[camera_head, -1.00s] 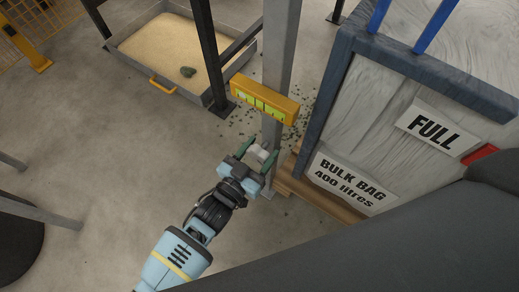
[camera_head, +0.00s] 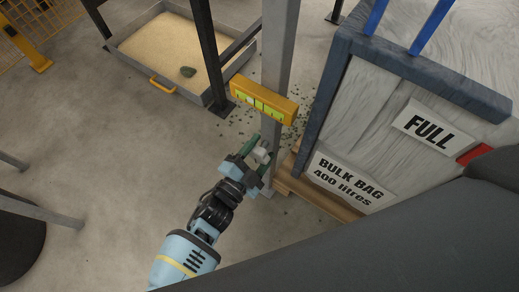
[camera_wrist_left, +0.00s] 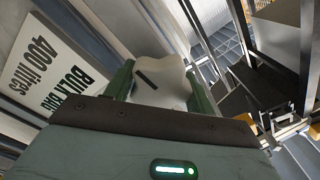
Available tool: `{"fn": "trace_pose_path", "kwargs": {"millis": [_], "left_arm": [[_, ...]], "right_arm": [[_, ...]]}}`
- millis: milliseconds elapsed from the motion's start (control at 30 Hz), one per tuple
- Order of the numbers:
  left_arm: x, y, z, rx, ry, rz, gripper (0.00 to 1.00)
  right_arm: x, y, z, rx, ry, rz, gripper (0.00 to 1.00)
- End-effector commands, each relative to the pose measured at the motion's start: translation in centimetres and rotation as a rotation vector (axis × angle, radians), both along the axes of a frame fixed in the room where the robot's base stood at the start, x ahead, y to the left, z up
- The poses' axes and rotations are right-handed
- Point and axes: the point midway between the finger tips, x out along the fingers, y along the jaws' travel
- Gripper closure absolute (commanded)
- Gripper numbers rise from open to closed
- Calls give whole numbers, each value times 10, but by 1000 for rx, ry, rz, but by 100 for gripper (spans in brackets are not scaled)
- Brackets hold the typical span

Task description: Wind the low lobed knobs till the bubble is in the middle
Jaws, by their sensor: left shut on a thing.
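A yellow spirit level (camera_head: 264,99) with a green vial is fixed across a grey upright post (camera_head: 279,50). A pale patch that looks like the bubble shows left of the vial's middle; it is too small to place exactly. A whitish lobed knob (camera_head: 261,155) sits low on the post, below the level. My left gripper (camera_head: 259,156) is shut on this knob, one green finger on each side. In the left wrist view the knob (camera_wrist_left: 160,82) shows between the fingers, with a dark line on its face. My right gripper is out of view, and no second knob shows clearly.
A grey bulk bag box (camera_head: 372,122) marked FULL stands close to the right of the post on a wooden base (camera_head: 322,199). A sand tray (camera_head: 140,71) with a yellow handle lies behind left. A dark shape hides the bottom right.

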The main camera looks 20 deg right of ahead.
Motion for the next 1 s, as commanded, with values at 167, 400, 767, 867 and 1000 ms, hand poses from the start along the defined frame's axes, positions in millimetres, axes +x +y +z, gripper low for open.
{"fn": "trace_pose_path", "kwargs": {"millis": [167, 400, 767, 867, 1000], "left_arm": [[-1, 0, -2, 103, -129, 1, 68], [-1, 0, -3, 244, -309, 1, 68], [-1, 0, -4, 449, -574, 0, 68], [-1, 0, -4, 501, -640, 1, 68], [-1, 0, -4, 562, -719, 0, 68]], "right_arm": [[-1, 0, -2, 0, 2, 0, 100], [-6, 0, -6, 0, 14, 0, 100], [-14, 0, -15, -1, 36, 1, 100], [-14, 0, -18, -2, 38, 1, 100], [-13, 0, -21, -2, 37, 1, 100]]}}
